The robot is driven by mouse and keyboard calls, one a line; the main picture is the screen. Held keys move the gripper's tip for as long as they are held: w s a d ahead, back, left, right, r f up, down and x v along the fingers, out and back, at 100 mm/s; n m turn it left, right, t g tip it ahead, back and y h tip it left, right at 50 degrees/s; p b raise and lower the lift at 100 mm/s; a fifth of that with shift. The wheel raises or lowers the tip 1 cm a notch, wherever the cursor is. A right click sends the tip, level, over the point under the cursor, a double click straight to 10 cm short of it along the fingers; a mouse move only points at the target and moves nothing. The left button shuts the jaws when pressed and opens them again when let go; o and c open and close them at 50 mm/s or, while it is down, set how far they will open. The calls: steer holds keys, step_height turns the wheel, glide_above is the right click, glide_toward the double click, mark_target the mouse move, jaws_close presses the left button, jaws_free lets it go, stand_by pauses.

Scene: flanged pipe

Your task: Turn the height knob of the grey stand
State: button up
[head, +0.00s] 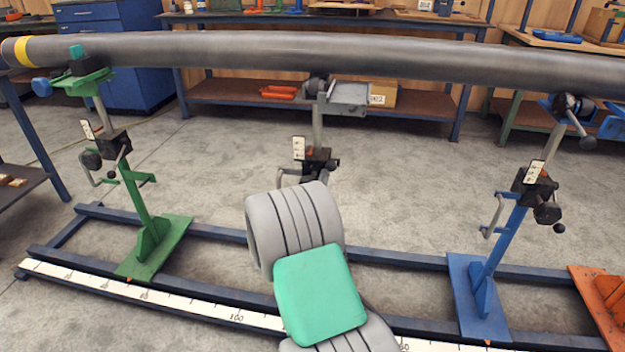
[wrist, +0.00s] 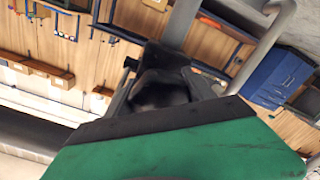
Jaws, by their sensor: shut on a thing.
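The grey stand (head: 318,125) stands behind the pipe frame's middle, its grey head under the long pipe. Its black clamp block (head: 318,158) carries a white label. My grey and green arm covers the stand's lower part and my gripper in the head view. In the wrist view, the black height knob (wrist: 157,92) sits in front of the clamp, beside the grey post (wrist: 180,24). My gripper (wrist: 165,112), green with a dark edge, is shut on the knob. The fingertips and the knob's near side are mostly hidden.
The long grey pipe (head: 300,52) spans the scene above the stands. A green stand (head: 140,200) is at left and a blue stand (head: 497,245) at right. A grey bent crank (wrist: 262,48) is close to the knob. Blue rails (head: 210,229) run along the floor.

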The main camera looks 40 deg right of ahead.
steer(key=shift+w+r+n+p, duration=0.15)
steer(key=shift+n+p, duration=0.3)
steer(key=shift+n, duration=0.65)
steer(key=o, duration=1.2)
steer(key=shift+c, duration=0.2)
steer(key=shift+o, duration=1)
steer(key=v, duration=0.8)
steer(key=shift+d, duration=0.1)
